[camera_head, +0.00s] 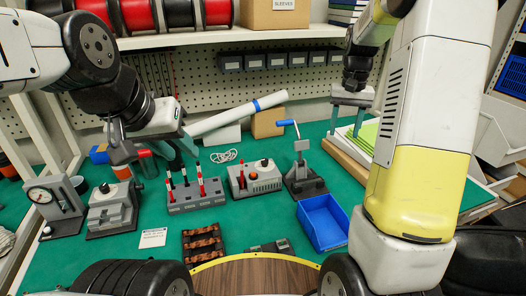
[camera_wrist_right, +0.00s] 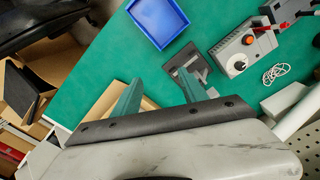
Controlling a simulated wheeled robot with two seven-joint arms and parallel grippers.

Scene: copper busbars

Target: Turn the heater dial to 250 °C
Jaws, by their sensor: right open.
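The heater is a grey box (camera_head: 255,182) in the middle of the green table, with a round dial (camera_head: 265,163) on top and a small orange spot on its side. The dial's setting is too small to read.
A rack of red and black-handled tools (camera_head: 194,196) stands left of the heater, and a lever press (camera_head: 304,178) right of it. A blue tray (camera_head: 323,221) lies in front of the press. A white roll (camera_head: 236,116) lies behind. Copper bars (camera_head: 203,243) are at the front.

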